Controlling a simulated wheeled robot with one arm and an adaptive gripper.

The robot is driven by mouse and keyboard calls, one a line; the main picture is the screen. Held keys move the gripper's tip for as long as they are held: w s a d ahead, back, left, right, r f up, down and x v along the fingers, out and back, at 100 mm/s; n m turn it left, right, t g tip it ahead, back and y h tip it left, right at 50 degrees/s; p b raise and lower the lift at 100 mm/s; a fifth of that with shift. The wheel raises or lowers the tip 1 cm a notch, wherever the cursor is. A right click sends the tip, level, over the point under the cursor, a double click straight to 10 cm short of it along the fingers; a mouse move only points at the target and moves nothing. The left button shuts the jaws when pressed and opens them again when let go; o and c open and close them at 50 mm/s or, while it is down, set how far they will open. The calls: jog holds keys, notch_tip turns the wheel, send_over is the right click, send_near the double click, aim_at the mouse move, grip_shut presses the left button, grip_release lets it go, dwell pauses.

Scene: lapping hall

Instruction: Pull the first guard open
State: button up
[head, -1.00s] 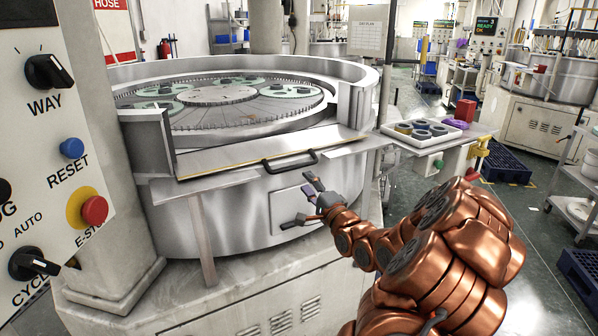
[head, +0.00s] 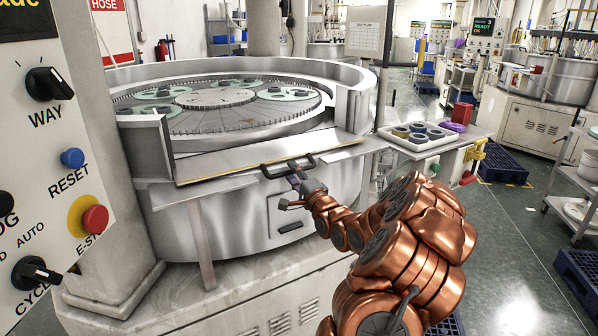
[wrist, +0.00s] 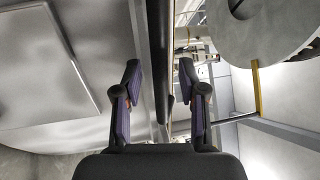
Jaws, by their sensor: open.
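The guard (head: 225,163) is a flat metal panel with a yellowish front edge, lying across the front opening of the round lapping machine (head: 235,215). Its black handle (head: 289,166) sticks out at the front edge. My gripper (head: 294,180) is right at the handle, just below and in front of it. In the wrist view my gripper (wrist: 160,72) is open, with one dark finger on each side of a long dark bar (wrist: 159,45), which looks like the handle. I see gaps beside the bar; whether a finger touches it I cannot tell.
A control panel with a red emergency stop (head: 95,218) stands close at the left. A side table with a white tray (head: 422,136) of dark rings and a red box (head: 463,112) is to the right.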

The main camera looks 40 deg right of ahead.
grip_shut()
dwell(0.4)
dwell(0.4)
